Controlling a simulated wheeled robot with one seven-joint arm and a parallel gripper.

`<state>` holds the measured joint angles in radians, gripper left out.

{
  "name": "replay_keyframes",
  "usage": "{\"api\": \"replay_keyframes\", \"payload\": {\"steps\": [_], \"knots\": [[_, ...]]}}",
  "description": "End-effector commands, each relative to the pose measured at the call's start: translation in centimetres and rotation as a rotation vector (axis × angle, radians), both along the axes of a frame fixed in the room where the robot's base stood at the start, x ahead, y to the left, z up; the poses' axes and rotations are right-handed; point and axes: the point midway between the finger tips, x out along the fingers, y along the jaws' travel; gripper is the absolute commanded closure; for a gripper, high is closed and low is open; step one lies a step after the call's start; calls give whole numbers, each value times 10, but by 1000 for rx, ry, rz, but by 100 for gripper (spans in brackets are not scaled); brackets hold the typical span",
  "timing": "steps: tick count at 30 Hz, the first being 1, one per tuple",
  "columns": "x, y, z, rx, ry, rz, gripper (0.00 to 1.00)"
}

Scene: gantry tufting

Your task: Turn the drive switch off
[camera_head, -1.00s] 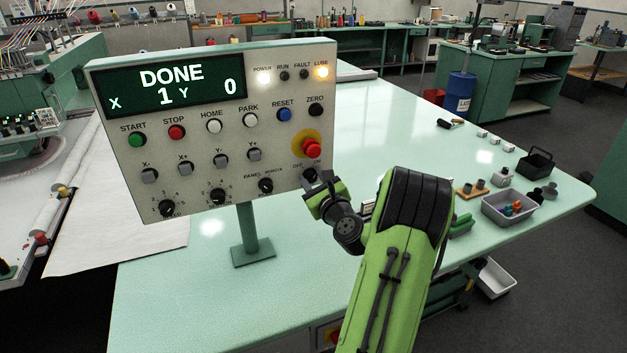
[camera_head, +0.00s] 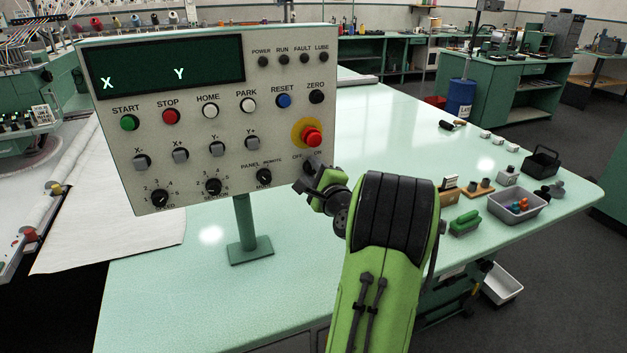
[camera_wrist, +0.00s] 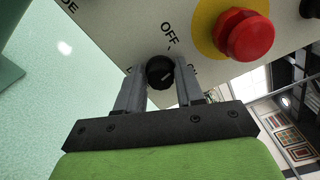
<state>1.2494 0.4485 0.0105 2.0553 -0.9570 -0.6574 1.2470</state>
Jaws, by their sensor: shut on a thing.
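The drive switch (camera_wrist: 160,72) is a black round knob with a pale pointer line, low on the right of the control panel (camera_head: 120,185). In the wrist view the OFF label stands above it. My gripper (camera_wrist: 160,80) is shut on the knob, one finger on each side. In the head view my gripper (camera_head: 314,188) is at the panel's lower right corner, hiding most of the switch.
A red emergency button (camera_head: 312,136) on a yellow ring sits just above the switch; it also shows in the wrist view (camera_wrist: 245,35). A grey tray (camera_head: 515,210), a black basket (camera_head: 541,162) and small parts lie on the right of the green table (camera_head: 400,130).

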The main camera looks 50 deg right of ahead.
Motion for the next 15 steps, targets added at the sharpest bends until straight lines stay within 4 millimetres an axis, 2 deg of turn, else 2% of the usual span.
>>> {"api": "replay_keyframes", "payload": {"steps": [6,15], "knots": [[0,1,-4,-155,92,1,94],[1,1,-4,-297,178,2,94]]}}
